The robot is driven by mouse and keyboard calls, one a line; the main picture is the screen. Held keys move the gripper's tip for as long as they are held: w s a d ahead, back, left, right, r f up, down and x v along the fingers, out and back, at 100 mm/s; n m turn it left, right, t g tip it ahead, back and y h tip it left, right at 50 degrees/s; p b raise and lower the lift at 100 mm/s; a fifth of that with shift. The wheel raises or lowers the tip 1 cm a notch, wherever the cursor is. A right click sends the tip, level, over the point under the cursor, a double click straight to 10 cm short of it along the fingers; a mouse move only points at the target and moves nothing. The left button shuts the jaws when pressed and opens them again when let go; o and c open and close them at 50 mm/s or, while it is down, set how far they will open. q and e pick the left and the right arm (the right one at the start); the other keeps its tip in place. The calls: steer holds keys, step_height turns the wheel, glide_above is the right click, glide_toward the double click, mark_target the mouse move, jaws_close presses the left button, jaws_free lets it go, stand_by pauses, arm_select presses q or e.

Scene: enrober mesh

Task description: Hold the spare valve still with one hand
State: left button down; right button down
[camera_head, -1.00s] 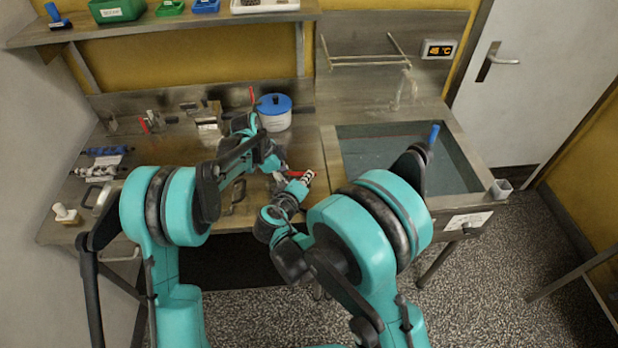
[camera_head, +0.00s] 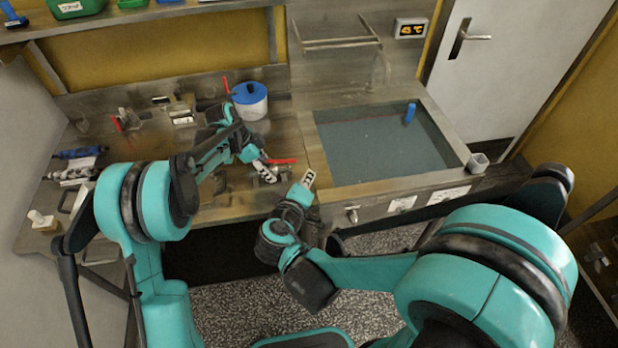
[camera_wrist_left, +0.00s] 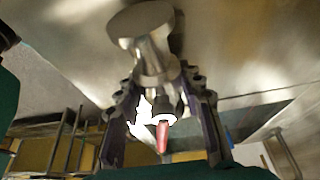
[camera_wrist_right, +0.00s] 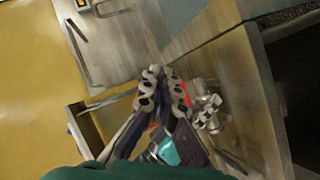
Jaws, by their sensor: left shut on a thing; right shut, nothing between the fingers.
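The spare valve (camera_head: 273,176), a small metal body with a red lever, is at the front part of the steel bench. My left gripper (camera_head: 263,166) is shut on it. In the left wrist view the valve's metal body (camera_wrist_left: 150,50) sticks out past the fingers, with the red lever between them. My right gripper (camera_head: 308,179) is shut and empty, to the right of the valve and apart from it, near the bench's front edge. The right wrist view shows the valve (camera_wrist_right: 208,114) beside my right fingertips (camera_wrist_right: 162,76). The valve's gripped part is mostly hidden.
A water-filled sink (camera_head: 375,148) with a blue-handled item (camera_head: 410,113) is at the right. A white pot with a blue lid (camera_head: 250,100) stands behind the valve. Metal fittings (camera_head: 180,112) and blue tools (camera_head: 78,153) lie on the bench's back and left. A grey cup (camera_head: 478,162) sits at the sink's corner.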

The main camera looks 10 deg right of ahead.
steer(key=shift+s+d+r, duration=0.15)
steer(key=shift+s, duration=0.05)
stand_by(0.4)
steer(key=a+n, duration=0.2)
steer(key=n, duration=0.4)
steer(key=n+g+y, duration=0.1)
steer(key=n+y, duration=0.2)
steer(key=n, duration=1.6)
glide_toward(288, 161)
steer(key=x, duration=0.7)
steer(key=shift+a, duration=0.1)
